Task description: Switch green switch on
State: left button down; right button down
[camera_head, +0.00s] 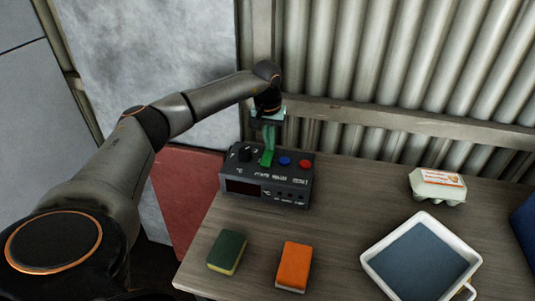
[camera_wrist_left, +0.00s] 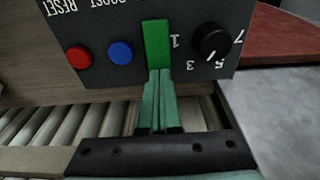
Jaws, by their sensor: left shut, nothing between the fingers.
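The green switch (camera_head: 267,157) is on the top face of a dark control box (camera_head: 268,188) on the table. In the left wrist view the green switch (camera_wrist_left: 157,42) is an upright green bar between a blue button (camera_wrist_left: 120,53) and a black knob (camera_wrist_left: 213,42). My left gripper (camera_head: 269,143) is shut and empty, right at the switch from behind and above. In the wrist view the tips of my left gripper (camera_wrist_left: 159,73) meet the near end of the switch; I cannot tell if they touch. My right gripper is not in view.
A red button (camera_head: 304,164) sits on the box's right. A green sponge (camera_head: 227,251) and an orange sponge (camera_head: 294,266) lie in front. A white tray (camera_head: 372,263) and an egg carton (camera_head: 437,186) are at the right. A corrugated wall (camera_head: 375,60) rises behind.

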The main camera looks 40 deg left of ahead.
pick_arm(q)
jog(key=shift+f, duration=0.25)
notch_tip(320, 180, up, 2)
jog(key=shift+r+p, duration=0.1)
jog(key=shift+p, duration=0.85)
jog(key=shift+r+p, duration=0.9)
jog(key=shift+r, duration=0.1)
jog(key=shift+r+p, duration=1.35)
jog(key=shift+r, duration=0.15)
jog(key=shift+f, duration=0.15)
